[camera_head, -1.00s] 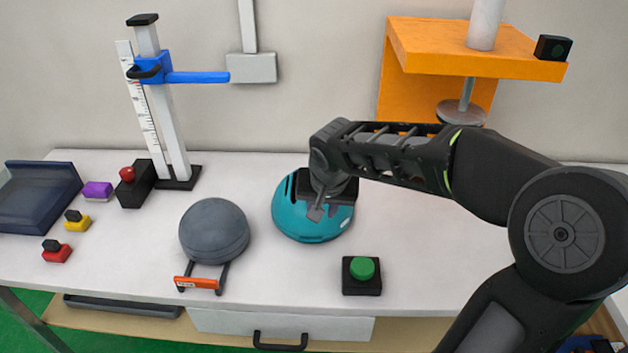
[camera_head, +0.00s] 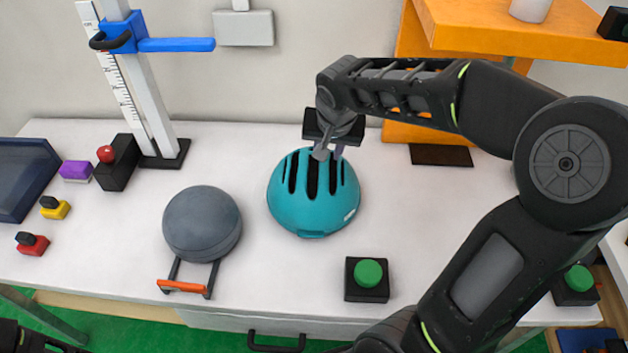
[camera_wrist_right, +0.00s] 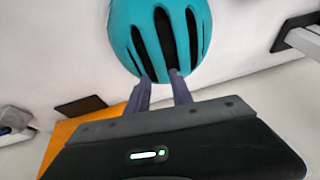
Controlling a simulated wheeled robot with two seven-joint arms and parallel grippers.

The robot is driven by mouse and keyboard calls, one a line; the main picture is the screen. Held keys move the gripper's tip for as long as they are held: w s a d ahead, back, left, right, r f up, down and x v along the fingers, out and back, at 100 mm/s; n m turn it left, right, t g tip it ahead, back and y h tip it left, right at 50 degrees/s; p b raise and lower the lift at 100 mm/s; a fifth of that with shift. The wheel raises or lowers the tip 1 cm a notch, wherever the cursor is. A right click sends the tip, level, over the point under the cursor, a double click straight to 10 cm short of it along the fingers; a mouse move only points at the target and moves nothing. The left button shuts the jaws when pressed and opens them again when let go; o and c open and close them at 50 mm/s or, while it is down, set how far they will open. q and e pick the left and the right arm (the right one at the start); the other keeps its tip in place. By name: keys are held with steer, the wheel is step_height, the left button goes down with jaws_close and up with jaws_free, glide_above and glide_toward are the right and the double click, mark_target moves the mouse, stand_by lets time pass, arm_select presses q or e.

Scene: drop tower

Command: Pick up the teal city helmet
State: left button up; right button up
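The teal city helmet (camera_head: 300,211) sits dome up on the white table, with dark vent slots along its top. It also shows in the right wrist view (camera_wrist_right: 124,38). My right gripper (camera_head: 326,152) is at the helmet's far end, overlapping its upper edge in the head view. In the right wrist view its two fingers (camera_wrist_right: 160,76) stand apart, their tips at the helmet's edge near the vent slots. I cannot tell whether they touch it. My left gripper is out of view.
A grey round pad (camera_head: 202,222) with an orange handle lies left of the helmet. A green button box (camera_head: 367,281) is at front right. A post with a blue arm (camera_head: 175,45) stands at back left, an orange stand (camera_head: 480,30) at back right.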

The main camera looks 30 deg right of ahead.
steer(key=shift+x, duration=1)
steer(key=shift+f, duration=0.1)
steer(key=p+x, duration=0.1)
steer(key=x, duration=0.4)
steer(key=shift+w, duration=0.1)
jaws_close()
stand_by(1.1)
